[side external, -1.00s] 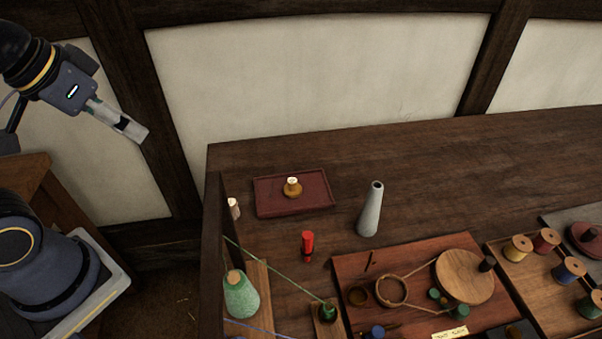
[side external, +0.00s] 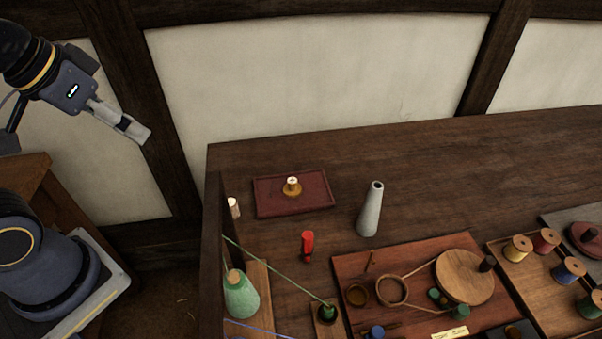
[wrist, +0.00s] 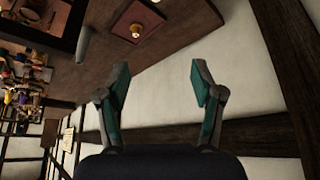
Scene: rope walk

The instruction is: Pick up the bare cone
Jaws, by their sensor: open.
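The bare cone (side external: 370,210) is a plain grey, tapered piece with a dark hole in its top. It stands upright on the dark wooden bench, right of the red tray. It also shows in the wrist view (wrist: 83,45) at the upper left. My gripper (side external: 136,128) is at the upper left of the side view, high up and well left of the cone, with nothing between its fingers. In the wrist view my gripper (wrist: 160,80) has its two fingers wide apart.
The red tray (side external: 264,208) holds a small brass item (side external: 292,187). A red tool (side external: 307,246) stands in front. A green thread-wound cone (side external: 240,297) and taut cords are at the front left. A board with a wooden disc (side external: 466,276) and several spools are at the right. Bench behind the cone is clear.

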